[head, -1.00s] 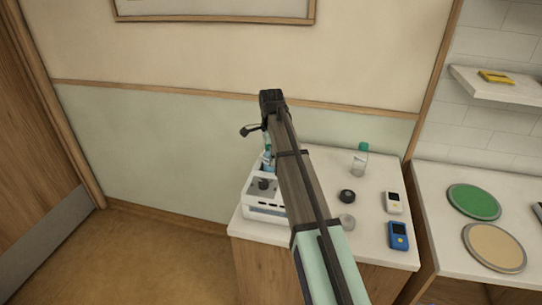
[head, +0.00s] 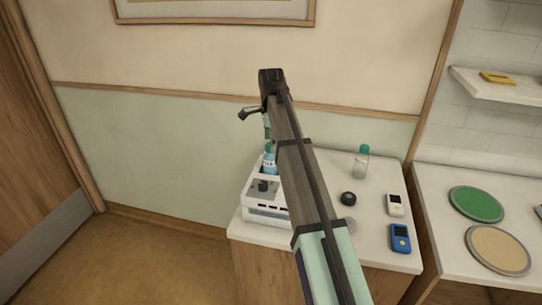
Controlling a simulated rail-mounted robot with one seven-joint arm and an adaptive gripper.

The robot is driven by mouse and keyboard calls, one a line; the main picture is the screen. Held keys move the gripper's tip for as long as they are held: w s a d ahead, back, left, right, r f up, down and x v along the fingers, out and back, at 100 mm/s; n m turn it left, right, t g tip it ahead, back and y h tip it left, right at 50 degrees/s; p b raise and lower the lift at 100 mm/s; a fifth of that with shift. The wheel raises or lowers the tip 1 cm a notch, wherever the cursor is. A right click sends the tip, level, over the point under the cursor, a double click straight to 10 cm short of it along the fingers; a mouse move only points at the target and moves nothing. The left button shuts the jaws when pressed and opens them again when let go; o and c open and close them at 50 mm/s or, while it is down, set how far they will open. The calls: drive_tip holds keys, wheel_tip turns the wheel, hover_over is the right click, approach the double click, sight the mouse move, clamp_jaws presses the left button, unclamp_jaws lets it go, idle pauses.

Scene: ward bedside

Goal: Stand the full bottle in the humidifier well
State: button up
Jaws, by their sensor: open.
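A bottle with blue contents or label and a teal cap (head: 270,160) stands upright at the back of the white humidifier unit (head: 266,211), partly behind my arm. Its base is hidden, so I cannot tell how fully it sits in the well. My gripper (head: 252,114) is above the bottle and apart from it. One dark finger shows, spread out to the left; the other is hidden by my arm. The gripper is open and appears empty. A second, clear bottle with a green cap (head: 361,162) stands on the table to the right.
The bedside table (head: 325,168) also holds a black round knob-like piece (head: 348,198), a white device (head: 395,205) and a blue device (head: 400,238). On the counter at right lie a green disc (head: 477,204) and a tan disc (head: 498,250). The wall is close behind.

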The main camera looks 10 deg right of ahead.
drive_tip(key=shift+r+b, duration=0.45)
drive_tip(key=shift+r, duration=2.25)
